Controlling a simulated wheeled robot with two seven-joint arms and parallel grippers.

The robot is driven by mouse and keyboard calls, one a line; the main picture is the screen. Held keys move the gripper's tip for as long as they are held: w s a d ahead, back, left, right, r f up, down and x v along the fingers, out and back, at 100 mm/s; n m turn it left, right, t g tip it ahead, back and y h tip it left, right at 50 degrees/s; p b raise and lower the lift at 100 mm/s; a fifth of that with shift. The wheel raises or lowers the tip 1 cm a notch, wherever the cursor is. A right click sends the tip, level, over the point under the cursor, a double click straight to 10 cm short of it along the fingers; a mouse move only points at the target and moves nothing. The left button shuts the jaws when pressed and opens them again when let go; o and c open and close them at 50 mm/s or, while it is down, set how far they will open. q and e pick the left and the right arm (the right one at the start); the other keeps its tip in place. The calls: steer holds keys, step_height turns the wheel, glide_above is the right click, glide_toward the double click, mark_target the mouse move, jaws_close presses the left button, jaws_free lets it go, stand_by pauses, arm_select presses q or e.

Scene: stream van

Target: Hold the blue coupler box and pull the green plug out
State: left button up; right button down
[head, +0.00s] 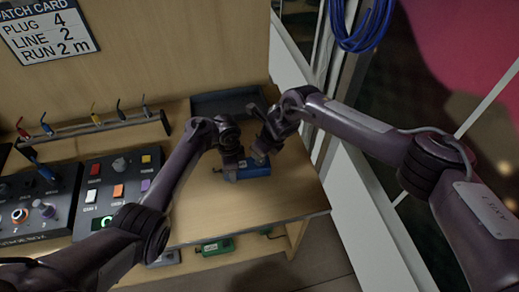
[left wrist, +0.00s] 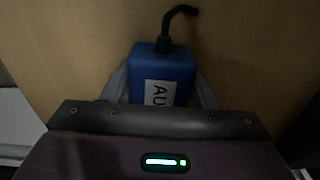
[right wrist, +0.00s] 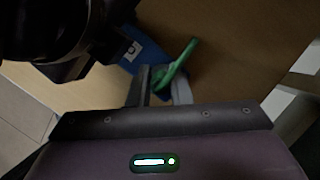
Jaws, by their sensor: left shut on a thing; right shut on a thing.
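The blue coupler box (head: 256,169) lies on the wooden desk near its right end. It also shows in the left wrist view (left wrist: 163,66), with a white label reading "AU" and a black cable at its far end. My left gripper (head: 230,172) is shut on the box, with a finger on each side. My right gripper (head: 260,156) is at the box's right part. In the right wrist view it is shut on the green plug (right wrist: 166,80), whose green cable rises between the fingers. The blue box (right wrist: 146,50) is close beside the plug; whether they are still joined is unclear.
Control panels (head: 118,188) with buttons stand on the left of the desk, below a rack of coloured cables (head: 95,125). A dark tray (head: 226,101) is behind the grippers. A green box (head: 217,246) is under the desk's front edge. A blue cable coil (head: 361,25) hangs at upper right.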

steer(key=shift+r, duration=1.65)
steer(key=shift+r, duration=1.35)
arm_select(q)
steer(key=o, duration=1.2)
steer(key=shift+o, duration=0.2)
